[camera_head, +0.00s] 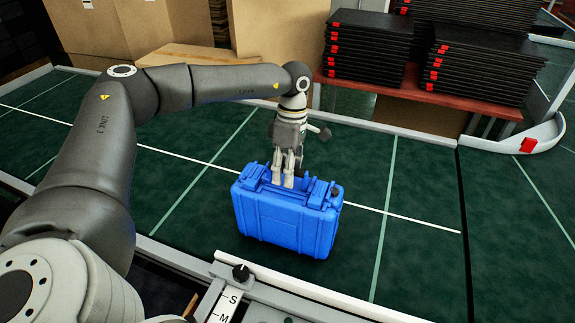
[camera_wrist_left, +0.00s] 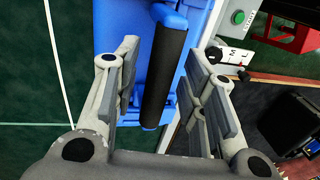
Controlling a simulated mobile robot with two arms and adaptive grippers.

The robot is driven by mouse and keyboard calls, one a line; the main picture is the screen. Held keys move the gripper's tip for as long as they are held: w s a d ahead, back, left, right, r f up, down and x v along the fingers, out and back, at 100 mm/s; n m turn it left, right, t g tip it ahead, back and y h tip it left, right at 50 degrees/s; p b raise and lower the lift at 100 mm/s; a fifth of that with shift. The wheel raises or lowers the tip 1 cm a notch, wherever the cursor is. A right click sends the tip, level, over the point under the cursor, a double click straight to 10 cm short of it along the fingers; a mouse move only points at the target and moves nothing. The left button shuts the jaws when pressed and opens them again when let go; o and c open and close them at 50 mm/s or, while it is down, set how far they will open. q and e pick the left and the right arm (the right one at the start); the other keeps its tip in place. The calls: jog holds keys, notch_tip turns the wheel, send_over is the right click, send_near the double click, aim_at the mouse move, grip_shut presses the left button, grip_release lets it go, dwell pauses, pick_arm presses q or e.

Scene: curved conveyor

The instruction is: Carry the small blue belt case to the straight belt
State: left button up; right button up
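The blue case (camera_head: 287,220) stands upright on the green belt (camera_head: 420,260), near its front rail. My left gripper (camera_head: 283,182) reaches down to the top of the case. In the left wrist view, the case's black handle (camera_wrist_left: 166,75) lies between the two spread fingers of my left gripper (camera_wrist_left: 160,85). A gap shows between the left finger and the handle; the right finger is closer to it. Whether either finger touches the handle is hard to tell. My right gripper is in neither view.
Stacks of black trays (camera_head: 367,50) stand on a red-brown table (camera_head: 400,90) behind the belt. Cardboard boxes (camera_head: 150,25) are at the back left. A curved white guard (camera_head: 520,135) edges the belt at right. The belt around the case is clear.

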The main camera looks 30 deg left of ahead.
pick_arm(q)
notch_tip(320, 180, up, 12)
jog(key=w+b, duration=0.2)
jog(key=b, duration=0.1)
jog(key=shift+w+a, duration=0.15)
jog(key=shift+a, duration=0.05)
dwell(0.3)
